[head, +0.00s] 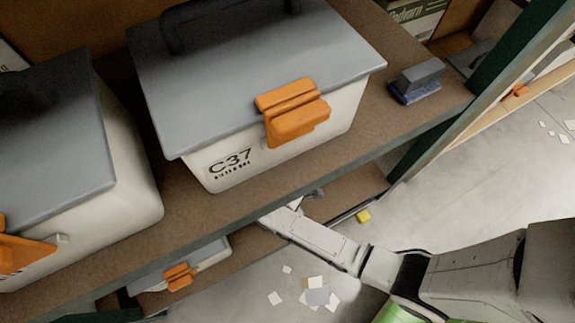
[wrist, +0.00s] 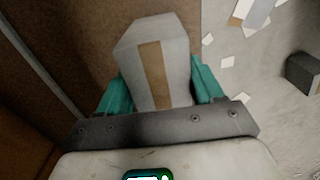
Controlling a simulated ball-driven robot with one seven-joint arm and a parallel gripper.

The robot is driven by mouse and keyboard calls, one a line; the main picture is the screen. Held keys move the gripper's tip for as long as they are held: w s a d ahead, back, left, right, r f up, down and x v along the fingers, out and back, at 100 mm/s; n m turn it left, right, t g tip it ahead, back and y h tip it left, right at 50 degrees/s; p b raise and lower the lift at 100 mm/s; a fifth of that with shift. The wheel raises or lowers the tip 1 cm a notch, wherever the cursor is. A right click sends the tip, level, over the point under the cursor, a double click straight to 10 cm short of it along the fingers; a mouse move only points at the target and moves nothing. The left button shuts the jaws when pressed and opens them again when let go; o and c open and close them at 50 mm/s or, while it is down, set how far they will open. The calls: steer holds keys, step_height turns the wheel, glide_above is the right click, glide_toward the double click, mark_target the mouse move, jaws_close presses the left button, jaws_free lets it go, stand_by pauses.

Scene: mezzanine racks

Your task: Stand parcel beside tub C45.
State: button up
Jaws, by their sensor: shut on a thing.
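The parcel (wrist: 179,62), a pale grey-white box with a brown tape strip, shows in the wrist view. My gripper (wrist: 157,77) is shut on it, with one teal finger on each side. In the head view my arm reaches in below the upper shelf, and the shelf hides the gripper and most or all of the parcel. No label C45 is readable. A grey-lidded tub marked C37 (head: 228,178) stands on the upper shelf, with an orange latch. Another tub (head: 128,190) is at its left, its label not readable. A partly hidden tub (head: 212,256) sits on the lower shelf.
The upper shelf (head: 408,122) carries a small grey-and-blue block (head: 416,82) at its right. A dark green rack post (head: 510,57) rises at right. Paper scraps (head: 317,297) and a yellow bit (head: 363,216) lie lower down. A dark block (wrist: 303,74) lies at the wrist view's right.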

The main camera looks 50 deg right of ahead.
steer(key=shift+f, duration=0.1)
steer(key=o, duration=1.3)
steer(key=shift+r+p, duration=1.85)
steer(key=shift+r, duration=2.1)
